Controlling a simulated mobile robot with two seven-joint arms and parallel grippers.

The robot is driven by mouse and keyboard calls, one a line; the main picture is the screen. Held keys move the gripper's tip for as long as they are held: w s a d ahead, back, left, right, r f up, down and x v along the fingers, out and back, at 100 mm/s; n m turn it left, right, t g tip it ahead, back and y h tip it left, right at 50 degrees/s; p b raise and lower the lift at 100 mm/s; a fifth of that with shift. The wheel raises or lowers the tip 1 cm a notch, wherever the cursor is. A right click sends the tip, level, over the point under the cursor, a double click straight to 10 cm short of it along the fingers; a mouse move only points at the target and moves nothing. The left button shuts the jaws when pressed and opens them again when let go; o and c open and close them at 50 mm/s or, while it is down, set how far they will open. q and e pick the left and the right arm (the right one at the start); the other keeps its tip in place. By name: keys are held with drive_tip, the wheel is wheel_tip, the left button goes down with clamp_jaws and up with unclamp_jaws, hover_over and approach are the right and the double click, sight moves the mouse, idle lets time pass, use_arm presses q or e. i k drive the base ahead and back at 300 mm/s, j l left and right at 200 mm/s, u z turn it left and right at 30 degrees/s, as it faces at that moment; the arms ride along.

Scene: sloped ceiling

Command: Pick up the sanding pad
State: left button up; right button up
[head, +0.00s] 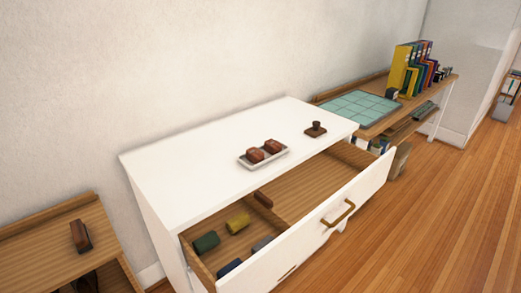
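No object is clearly recognisable as the sanding pad. A small dark brown block with a knob on top (316,130) sits on the white dresser top (200,182), near its right end. A white tray (243,163) left of it holds two reddish-brown blocks (264,151). Another reddish-brown block with a dark side (80,236) stands on the low wooden shelf at left. A small reddish-brown piece (263,199) lies in the open drawer. Neither of my grippers is in view.
The dresser's drawer (318,228) is pulled out, with green (206,241), yellow (238,222) and bluish rolls in its left compartment. The right compartment looks mostly empty. A wooden desk with a teal gridded mat (357,108) and binders (410,68) stands beyond. Floor at right (450,220) is clear.

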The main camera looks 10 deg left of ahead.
sight(315, 131)
drive_tip(key=i+l+u, duration=0.1)
drive_tip(key=i+l, duration=0.4)
drive_tip(key=l, duration=0.2)
drive_tip(key=i+l+u, duration=0.15)
drive_tip(key=i+l, duration=0.15)
drive_tip(key=i+l+u, duration=0.1)
drive_tip(key=l, duration=0.3)
drive_tip(key=i+l, duration=0.35)
drive_tip(key=i+l+u, duration=0.15)
drive_tip(key=l, duration=0.3)
drive_tip(key=i+l, duration=0.25)
drive_tip(key=l, duration=0.2)
drive_tip(key=i+l+u, duration=0.15)
drive_tip(key=l, duration=0.25)
drive_tip(key=i, duration=0.05)
